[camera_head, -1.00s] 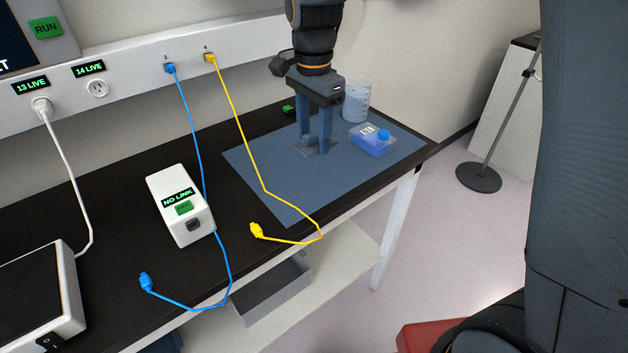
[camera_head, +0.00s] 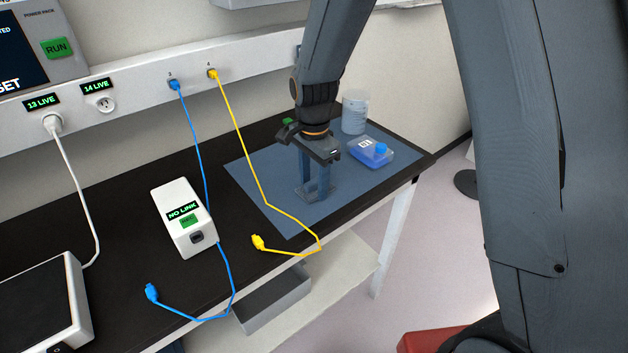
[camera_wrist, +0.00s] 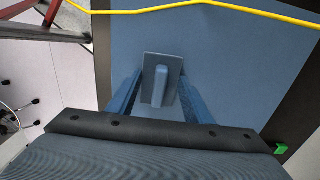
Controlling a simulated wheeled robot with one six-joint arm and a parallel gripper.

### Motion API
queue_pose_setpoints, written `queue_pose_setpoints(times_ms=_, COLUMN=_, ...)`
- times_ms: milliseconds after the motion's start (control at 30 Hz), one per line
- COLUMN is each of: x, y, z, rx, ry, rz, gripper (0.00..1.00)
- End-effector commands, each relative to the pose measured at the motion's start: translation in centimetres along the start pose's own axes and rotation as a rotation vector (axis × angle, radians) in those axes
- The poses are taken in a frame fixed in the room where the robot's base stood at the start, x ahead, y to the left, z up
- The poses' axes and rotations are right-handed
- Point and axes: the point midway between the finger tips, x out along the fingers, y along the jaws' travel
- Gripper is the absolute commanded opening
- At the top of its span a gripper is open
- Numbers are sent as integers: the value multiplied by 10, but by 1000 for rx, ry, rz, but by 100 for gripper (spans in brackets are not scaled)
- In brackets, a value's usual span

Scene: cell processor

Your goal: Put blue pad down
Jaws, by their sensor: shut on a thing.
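A small blue-grey pad with a raised grip (camera_wrist: 161,86) is between the two fingers of my gripper (camera_wrist: 160,92) in the wrist view. My gripper (camera_head: 314,188) is shut on it and points down over the blue mat (camera_head: 272,204) in the head view. The pad (camera_head: 320,190) shows at the fingertips, low over the middle of the mat. I cannot tell whether its underside touches the mat.
A blue-lidded box (camera_head: 371,153) and a clear beaker (camera_head: 355,112) stand at the mat's far right. A yellow cable (camera_head: 262,180) crosses the mat's left and front. A white NO LINK box (camera_head: 184,217) and a blue cable (camera_head: 206,190) are left.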

Motion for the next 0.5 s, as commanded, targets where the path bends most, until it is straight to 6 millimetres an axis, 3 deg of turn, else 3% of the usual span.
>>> queue_pose_setpoints(times_ms=233, x=3, y=0, z=0, rx=0, ry=0, rz=1, gripper=22)
queue_pose_setpoints(times_ms=267, x=3, y=0, z=0, rx=0, ry=0, rz=1, gripper=49)
queue_pose_setpoints(times_ms=300, x=3, y=0, z=0, rx=0, ry=0, rz=0, gripper=56)
queue_pose_setpoints(times_ms=367, x=3, y=0, z=0, rx=0, ry=0, rz=0, gripper=65)
queue_pose_setpoints(times_ms=500, x=3, y=0, z=0, rx=0, ry=0, rz=0, gripper=65)
